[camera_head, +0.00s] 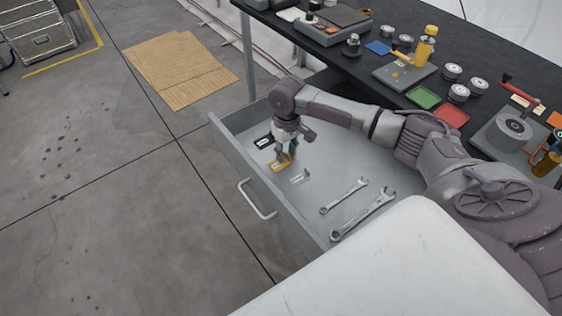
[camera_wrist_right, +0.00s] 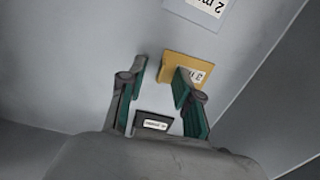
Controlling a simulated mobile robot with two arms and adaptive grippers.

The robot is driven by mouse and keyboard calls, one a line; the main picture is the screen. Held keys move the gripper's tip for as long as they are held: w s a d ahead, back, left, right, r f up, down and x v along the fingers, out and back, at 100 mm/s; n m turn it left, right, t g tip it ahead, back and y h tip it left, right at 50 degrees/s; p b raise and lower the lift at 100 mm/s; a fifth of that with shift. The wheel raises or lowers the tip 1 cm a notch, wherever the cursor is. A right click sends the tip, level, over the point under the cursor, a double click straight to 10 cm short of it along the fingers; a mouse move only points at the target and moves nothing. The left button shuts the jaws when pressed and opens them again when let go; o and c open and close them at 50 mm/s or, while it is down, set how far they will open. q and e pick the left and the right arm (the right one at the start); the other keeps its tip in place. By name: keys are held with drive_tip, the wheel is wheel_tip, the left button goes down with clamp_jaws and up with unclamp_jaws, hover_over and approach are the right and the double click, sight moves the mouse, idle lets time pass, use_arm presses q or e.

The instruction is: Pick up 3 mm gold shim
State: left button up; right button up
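The gold shim (camera_head: 279,166) lies flat in the open grey drawer (camera_head: 338,195), with a white label on it. In the right wrist view the gold shim (camera_wrist_right: 177,64) lies beyond the fingertips, and the right finger covers part of its label. My right gripper (camera_head: 288,153) points down into the drawer over the gold shim. Its green-padded fingers (camera_wrist_right: 160,80) are apart with nothing between them. Whether a finger touches the shim cannot be told. My left gripper is not in view.
A black labelled shim (camera_head: 264,141) and a silver shim marked 2 m (camera_wrist_right: 205,8) lie either side of the gold one. Two wrenches (camera_head: 362,215) lie further right in the drawer. The drawer walls surround them. The black workbench (camera_head: 345,50) above holds several parts.

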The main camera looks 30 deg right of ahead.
clamp_jaws()
drive_tip(key=shift+r, duration=0.15)
